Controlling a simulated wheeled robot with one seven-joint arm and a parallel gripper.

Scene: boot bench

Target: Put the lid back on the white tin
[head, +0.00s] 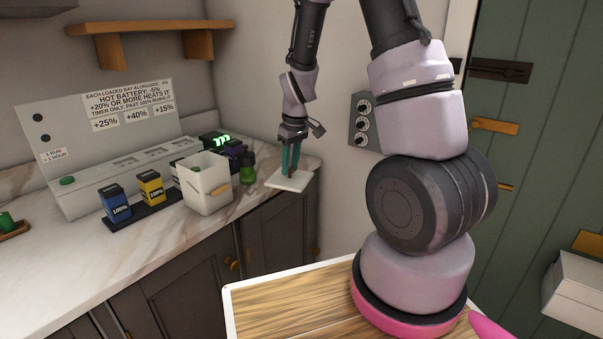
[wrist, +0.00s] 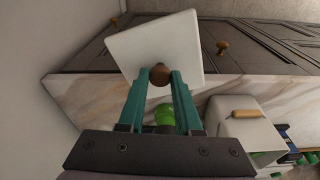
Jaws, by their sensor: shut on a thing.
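The white tin (head: 205,193) stands open on the marble counter, with a wooden handle on its side. It also shows at the right of the wrist view (wrist: 238,134). Its square white lid (head: 288,181) is apart from it, to its right, near the counter's right end. My gripper (head: 290,168) points down and is shut on the lid's round wooden knob (wrist: 159,75). In the wrist view the lid (wrist: 150,43) hangs from the teal fingers, somewhat turned. Whether the lid is clear of the counter edge is hard to tell.
Blue (head: 116,204) and yellow (head: 151,187) batteries stand left of the tin. A grey charger panel (head: 120,165) is behind. A wooden shelf (head: 150,28) hangs above.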

